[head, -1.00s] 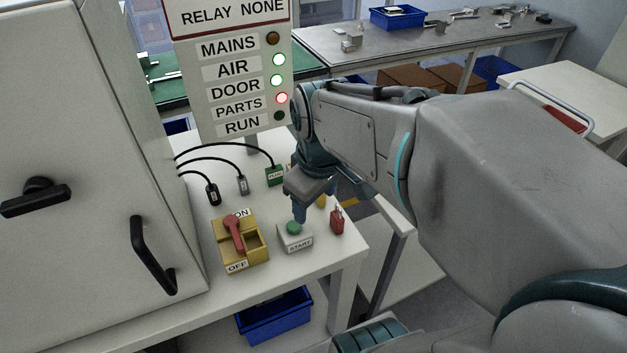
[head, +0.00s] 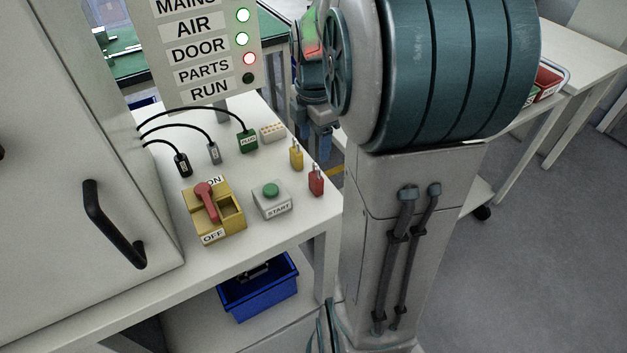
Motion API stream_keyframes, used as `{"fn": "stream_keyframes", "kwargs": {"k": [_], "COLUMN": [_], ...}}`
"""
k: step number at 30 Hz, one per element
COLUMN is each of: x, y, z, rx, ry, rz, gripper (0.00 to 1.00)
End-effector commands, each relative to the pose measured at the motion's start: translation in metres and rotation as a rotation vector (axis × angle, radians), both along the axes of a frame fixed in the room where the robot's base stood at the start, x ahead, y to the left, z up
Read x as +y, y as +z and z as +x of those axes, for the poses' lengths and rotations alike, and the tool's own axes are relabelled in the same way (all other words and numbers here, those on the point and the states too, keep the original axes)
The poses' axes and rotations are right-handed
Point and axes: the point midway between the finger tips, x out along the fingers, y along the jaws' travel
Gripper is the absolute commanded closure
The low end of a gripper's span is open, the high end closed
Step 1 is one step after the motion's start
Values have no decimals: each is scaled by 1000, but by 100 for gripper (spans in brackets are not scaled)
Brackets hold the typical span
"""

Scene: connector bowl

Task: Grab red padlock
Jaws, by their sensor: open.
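The red padlock (head: 316,182) stands on the white table (head: 257,231) near its right edge, right of the grey START button box (head: 271,201). A yellow padlock (head: 296,156) stands just behind it. My gripper (head: 325,146) points down beyond the table's right edge, behind and slightly right of the padlocks in the picture. Its blue fingers are apart from the red padlock and hold nothing that I can see. My arm hides part of the area behind the gripper.
A yellow ON/OFF switch box (head: 226,217) with a red lever stands left of the START box. A green plug (head: 249,141) and black cables lie behind. A cabinet (head: 75,200) stands at left, a blue bin (head: 258,287) below. A sign panel (head: 205,50) rises behind.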

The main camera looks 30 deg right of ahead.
Motion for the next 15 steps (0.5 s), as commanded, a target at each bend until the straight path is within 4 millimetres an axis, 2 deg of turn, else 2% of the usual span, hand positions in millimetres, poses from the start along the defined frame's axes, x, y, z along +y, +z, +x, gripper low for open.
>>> {"fn": "stream_keyframes", "kwargs": {"k": [1,6,15], "x": [0,0,-2], "y": [-13,-43,-67], "z": [-1,-1,-1], "rx": [4,3,2], "ry": [-1,-3,-4], "rz": [1,1,1], "gripper": [38,38,38]}}
